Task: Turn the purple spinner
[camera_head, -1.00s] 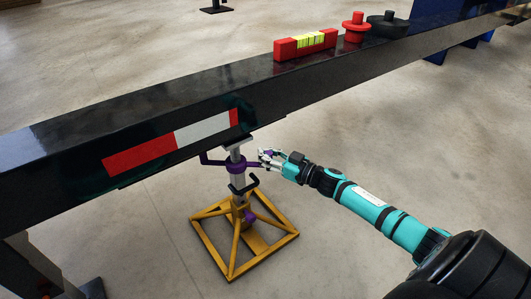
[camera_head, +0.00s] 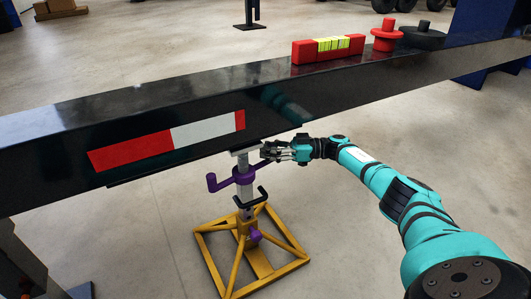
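The purple spinner (camera_head: 243,176) is a collar with crank arms around the upright post of a yellow-based stand (camera_head: 250,254). One arm with an upturned end reaches left; the other reaches right and up. My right gripper (camera_head: 265,152) comes in from the right, just under the black beam, with its fingertips at the end of the spinner's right arm. The fingers overlap that arm in the picture, and I cannot tell whether they close on it. My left gripper is not in view.
The black beam (camera_head: 60,127) with a red and white strip runs just above the stand's top. A red spirit level (camera_head: 304,52), a red knob-like piece (camera_head: 387,40) and a black one (camera_head: 423,38) sit on it. A black hook (camera_head: 262,194) is below the spinner. The floor around is open.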

